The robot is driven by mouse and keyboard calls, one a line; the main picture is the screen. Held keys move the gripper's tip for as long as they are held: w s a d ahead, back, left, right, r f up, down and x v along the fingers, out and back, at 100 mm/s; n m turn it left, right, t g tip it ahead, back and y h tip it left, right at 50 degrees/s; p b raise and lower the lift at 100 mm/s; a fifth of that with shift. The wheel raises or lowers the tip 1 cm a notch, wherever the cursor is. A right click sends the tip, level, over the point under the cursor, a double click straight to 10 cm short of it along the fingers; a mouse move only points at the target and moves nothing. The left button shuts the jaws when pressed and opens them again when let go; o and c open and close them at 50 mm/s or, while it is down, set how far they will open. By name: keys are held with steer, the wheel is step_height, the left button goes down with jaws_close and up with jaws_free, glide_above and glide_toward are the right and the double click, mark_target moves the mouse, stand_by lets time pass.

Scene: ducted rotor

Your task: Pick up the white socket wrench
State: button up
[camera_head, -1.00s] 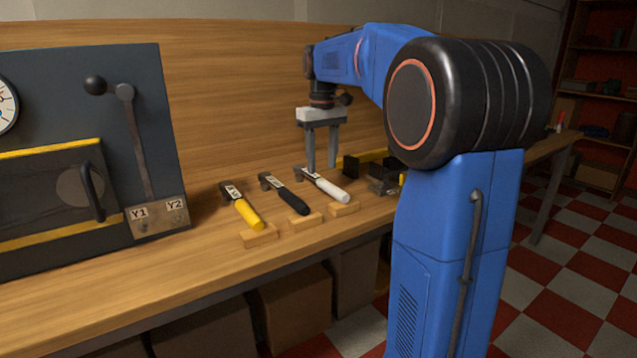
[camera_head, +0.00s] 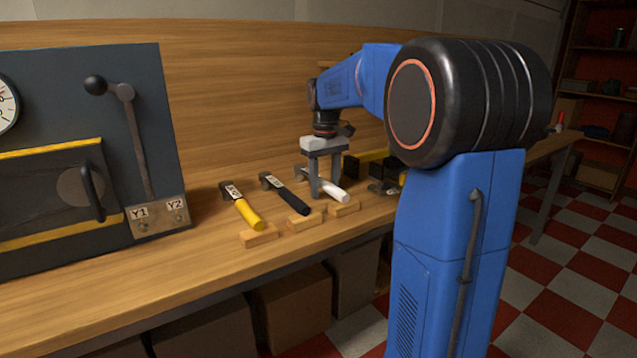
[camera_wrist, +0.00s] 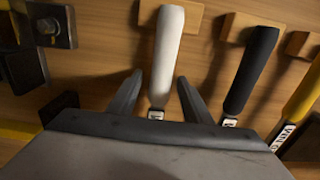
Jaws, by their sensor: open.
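The white socket wrench (camera_head: 333,191) lies on the bench, its handle end resting on a small wooden block (camera_head: 344,208). My gripper (camera_head: 326,194) is lowered over it with the fingers pointing down, open. In the wrist view the white handle (camera_wrist: 168,52) runs up the picture, and my gripper's fingers (camera_wrist: 157,98) stand one on each side of the tool, with gaps visible. The wrench's label is partly visible between the fingers; its head is hidden behind the gripper body in that view.
A black-handled tool (camera_head: 287,196) and a yellow-handled tool (camera_head: 242,207) lie to the left on similar blocks. Dark metal parts (camera_head: 382,172) sit close on the right. A dark panel with a lever (camera_head: 135,140) stands at the left. The front strip of the bench is clear.

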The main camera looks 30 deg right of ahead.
jaws_close()
steer(key=shift+r, duration=0.1)
